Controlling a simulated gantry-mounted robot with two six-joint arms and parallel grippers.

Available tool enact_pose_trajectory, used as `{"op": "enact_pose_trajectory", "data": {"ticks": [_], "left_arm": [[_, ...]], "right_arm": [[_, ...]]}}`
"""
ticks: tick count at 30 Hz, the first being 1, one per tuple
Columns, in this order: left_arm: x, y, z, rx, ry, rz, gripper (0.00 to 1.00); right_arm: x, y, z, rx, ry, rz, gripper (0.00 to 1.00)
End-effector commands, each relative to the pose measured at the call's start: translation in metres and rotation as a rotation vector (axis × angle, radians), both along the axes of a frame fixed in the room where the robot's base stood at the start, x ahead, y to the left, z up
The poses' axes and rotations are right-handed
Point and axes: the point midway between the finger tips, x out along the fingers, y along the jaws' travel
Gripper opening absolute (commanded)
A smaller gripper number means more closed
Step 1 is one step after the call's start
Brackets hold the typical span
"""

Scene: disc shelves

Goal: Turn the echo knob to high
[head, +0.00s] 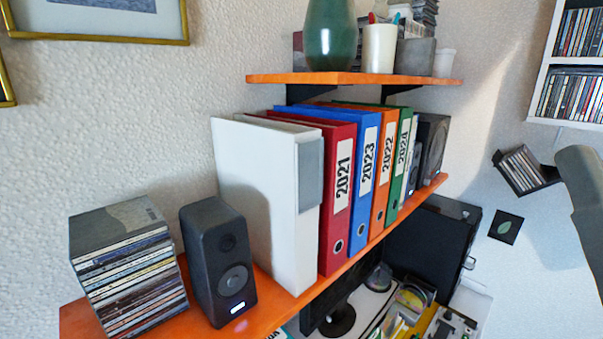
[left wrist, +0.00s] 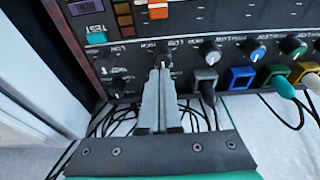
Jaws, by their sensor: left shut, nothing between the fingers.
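In the left wrist view a dark control panel (left wrist: 250,25) carries several knobs in a row, with small white labels too blurred to read surely. My left gripper (left wrist: 161,72) is shut and empty, its fingertips right at a small dark knob (left wrist: 163,52) in that row. The fingertips cover part of this knob, and I cannot tell if they touch it. A grey-capped knob (left wrist: 210,52) and a blue-capped knob (left wrist: 254,50) sit to its right. I cannot tell which knob is echo. My right gripper is in neither view.
Coloured plugs, such as the blue one (left wrist: 238,79), and black cables (left wrist: 208,92) line the panel's lower edge. In the head view an orange shelf (head: 345,272) holds binders, a speaker (head: 220,262) and a stack of discs (head: 125,262).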

Motion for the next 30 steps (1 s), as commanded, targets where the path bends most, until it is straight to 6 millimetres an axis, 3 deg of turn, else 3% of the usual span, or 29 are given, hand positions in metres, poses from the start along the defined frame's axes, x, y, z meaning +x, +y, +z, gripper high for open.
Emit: {"op": "enact_pose_trajectory", "data": {"ticks": [30], "left_arm": [[-0.0025,0.0094,0.0002,0.001,-0.001,0.000,0.00]], "right_arm": [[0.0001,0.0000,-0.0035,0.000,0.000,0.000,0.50]]}}
